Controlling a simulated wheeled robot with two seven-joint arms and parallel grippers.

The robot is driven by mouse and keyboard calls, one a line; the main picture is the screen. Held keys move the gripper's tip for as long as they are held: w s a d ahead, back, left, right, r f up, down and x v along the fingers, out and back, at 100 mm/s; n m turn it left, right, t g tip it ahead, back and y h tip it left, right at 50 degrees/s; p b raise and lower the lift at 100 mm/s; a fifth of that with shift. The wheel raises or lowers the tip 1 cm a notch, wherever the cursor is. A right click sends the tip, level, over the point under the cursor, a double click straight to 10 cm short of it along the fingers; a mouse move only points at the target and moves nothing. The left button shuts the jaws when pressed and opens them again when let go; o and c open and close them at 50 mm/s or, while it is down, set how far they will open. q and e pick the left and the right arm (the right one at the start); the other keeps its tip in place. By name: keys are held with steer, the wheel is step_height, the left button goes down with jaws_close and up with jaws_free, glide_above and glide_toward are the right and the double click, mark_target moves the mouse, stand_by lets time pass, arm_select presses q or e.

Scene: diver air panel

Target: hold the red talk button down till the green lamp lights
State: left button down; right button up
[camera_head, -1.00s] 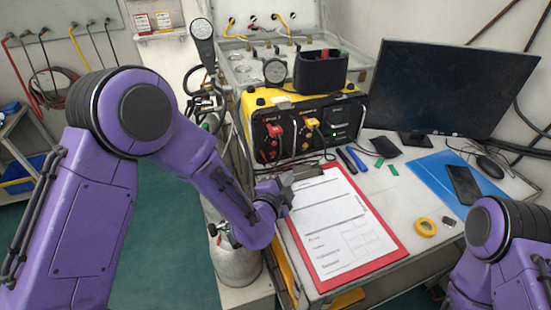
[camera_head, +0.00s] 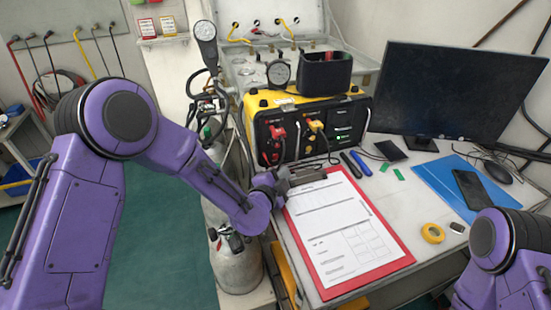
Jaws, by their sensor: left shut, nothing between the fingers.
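The yellow and black air panel box (camera_head: 308,128) stands at the back of the bench. Its front carries a red plug-like part (camera_head: 277,133) and a yellow one (camera_head: 316,127) with cables. A small green light (camera_head: 338,136) glows at the right of its front. I cannot make out which part is the red talk button. My left gripper (camera_head: 286,184) is shut and empty, low in front of the box by the clipboard's top left corner. It looks apart from the box front. My right arm shows at the lower right, but its gripper is out of view.
A red clipboard (camera_head: 398,252) with a white form lies in front of the box. Pens (camera_head: 358,162), a blue folder (camera_head: 436,181), yellow tape (camera_head: 432,233) and a monitor (camera_head: 460,92) are to the right. A grey cylinder (camera_head: 236,265) stands left of the bench.

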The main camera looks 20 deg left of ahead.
arm_select(q)
steer(key=shift+w+a, duration=0.55)
steer(key=shift+w, duration=0.25)
steer(key=shift+w+a, duration=0.5)
steer(key=shift+w, duration=0.3)
stand_by(0.8)
steer(key=shift+w+a, duration=0.25)
steer(key=shift+w, duration=0.05)
steer(key=shift+w+a, duration=0.2)
steer(key=shift+w, duration=0.15)
stand_by(1.8)
steer(key=shift+r, duration=0.1)
steer(key=shift+s+d, duration=0.45)
steer(key=shift+s, duration=0.25)
steer(key=shift+s+d, duration=0.7)
steer(key=shift+s, duration=0.35)
steer(key=shift+s+d, duration=0.7)
steer(key=shift+s, duration=0.3)
